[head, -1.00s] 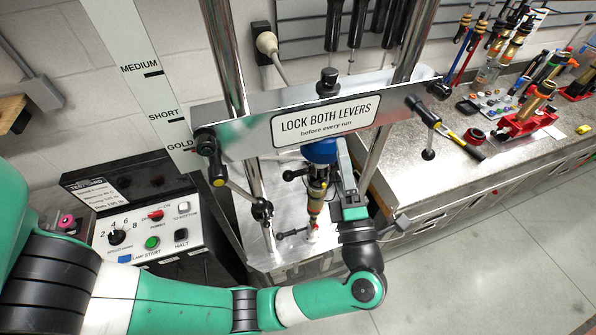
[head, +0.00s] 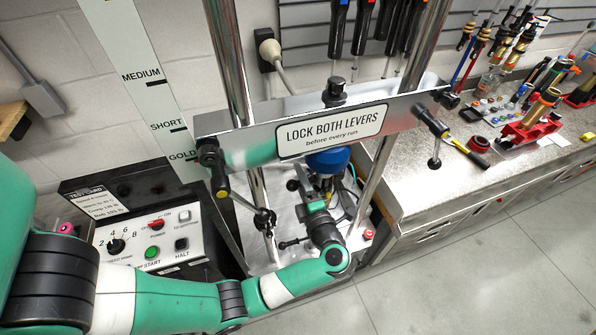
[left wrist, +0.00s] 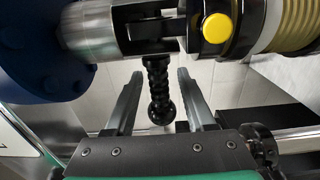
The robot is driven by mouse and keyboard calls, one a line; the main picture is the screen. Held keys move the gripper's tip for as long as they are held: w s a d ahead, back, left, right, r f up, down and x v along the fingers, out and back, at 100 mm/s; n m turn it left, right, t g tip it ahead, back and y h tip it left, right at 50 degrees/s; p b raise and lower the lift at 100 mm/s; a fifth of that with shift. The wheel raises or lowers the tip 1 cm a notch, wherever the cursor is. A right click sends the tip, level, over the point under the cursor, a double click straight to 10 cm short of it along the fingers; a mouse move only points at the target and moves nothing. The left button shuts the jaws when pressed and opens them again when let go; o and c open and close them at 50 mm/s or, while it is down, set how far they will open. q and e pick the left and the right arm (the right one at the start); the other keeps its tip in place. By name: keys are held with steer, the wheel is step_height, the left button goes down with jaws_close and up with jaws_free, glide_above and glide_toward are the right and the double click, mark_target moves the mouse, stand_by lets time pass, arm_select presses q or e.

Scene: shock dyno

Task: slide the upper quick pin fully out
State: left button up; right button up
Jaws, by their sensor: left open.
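In the left wrist view the upper quick pin (left wrist: 158,92) shows as a black ribbed handle with a ball end, at the silver clevis (left wrist: 90,28) beside the blue load cell (left wrist: 40,45). My left gripper (left wrist: 160,74) is open, one finger on each side of the handle, with visible gaps between. The shock's upper eye, with a yellow knob (left wrist: 217,28), is right of the clevis. In the head view my left gripper (head: 318,207) is just below the blue load cell (head: 328,160) and hides the pin and most of the shock.
A crossbeam with a "LOCK BOTH LEVERS" label (head: 333,130) spans two chrome columns above the gripper. Locking levers hang at its left (head: 222,183) and right (head: 434,140) ends. A control box (head: 150,235) stands left. The bench (head: 430,170) on the right holds tools and shock parts.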

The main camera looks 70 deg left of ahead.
arm_select(q)
steer(key=shift+a, duration=0.8)
steer(key=shift+c, duration=0.2)
jaws_close()
stand_by(0.7)
